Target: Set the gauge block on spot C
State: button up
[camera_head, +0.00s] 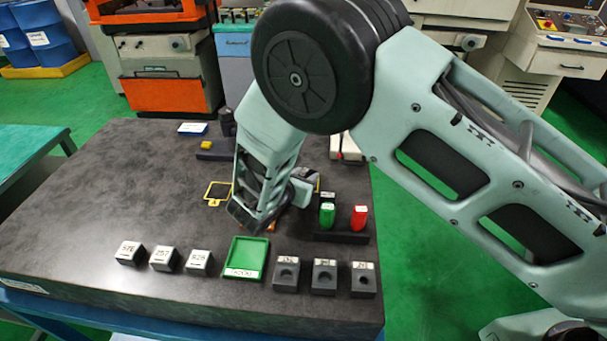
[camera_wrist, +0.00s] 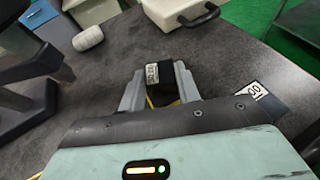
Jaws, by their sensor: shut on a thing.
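My gripper (camera_wrist: 160,78) shows in the wrist view, with its two grey fingers shut on a dark block with a white label, which appears to be the gauge block (camera_wrist: 160,73). The label's text is too small to read. Thin yellow edges show below the block, between the fingers. In the head view my arm hides most of the gripper, and I cannot make out the block clearly. A yellow square outline (camera_head: 217,191) lies on the dark table left of my arm. I cannot read any letter C, so I cannot tell which place is spot C.
Along the front of the dark table (camera_head: 90,210) stand several silver labelled blocks (camera_head: 164,258), a green tray (camera_head: 246,258) and dark blocks with holes (camera_head: 325,276). A green piece (camera_head: 327,214) and a red piece (camera_head: 359,217) stand right of my arm. The left table area is clear.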

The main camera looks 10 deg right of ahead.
jog(key=shift+f, duration=0.15)
jog(key=o, duration=1.2)
jog(key=shift+c, duration=0.2)
jog(key=shift+s+a+r, duration=0.1)
jog(key=shift+r, duration=0.15)
jog(key=b+v, duration=0.3)
jog(key=v, duration=0.8)
jog(key=shift+s+a+r, duration=0.15)
jog(key=shift+s, duration=0.1)
